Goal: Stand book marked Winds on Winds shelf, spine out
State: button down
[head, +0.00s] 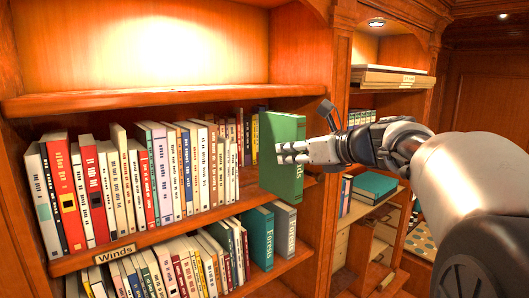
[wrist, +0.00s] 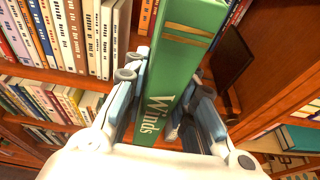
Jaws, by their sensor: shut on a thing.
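The green book marked Winds (head: 284,126) is upright at the right end of the Winds shelf (head: 190,225), its lettered spine facing out. It also shows in the wrist view (wrist: 182,60), with "Winds" in white on the spine. My gripper (head: 283,153) is shut on the book from the front, with a finger on each side of the spine in the wrist view (wrist: 164,88). The book overlaps the shelf's front edge in the head view; I cannot tell whether its base touches the board. A Winds label (head: 115,253) is on the shelf edge.
A row of books (head: 160,170) fills the shelf left of the green book. A dark upright piece (wrist: 232,72) stands right of it in the wrist view. A wooden post (head: 325,90) bounds the bay on the right.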

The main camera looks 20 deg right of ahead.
jog(key=w+a, duration=0.2)
jog(key=w, duration=0.5)
jog(key=w+a, duration=0.3)
jog(key=w, duration=0.4)
jog(key=shift+w+a+f, duration=0.25)
jog(key=shift+w+a, duration=0.05)
jog(key=shift+a, duration=0.05)
dwell(0.4)
jog(key=shift+f+b, duration=0.75)
jog(key=shift+f, duration=0.25)
jog(key=c, duration=1.2)
grip_release()
jog(key=shift+f, duration=0.1)
jog(key=shift+c, duration=0.2)
jog(key=shift+f, duration=0.1)
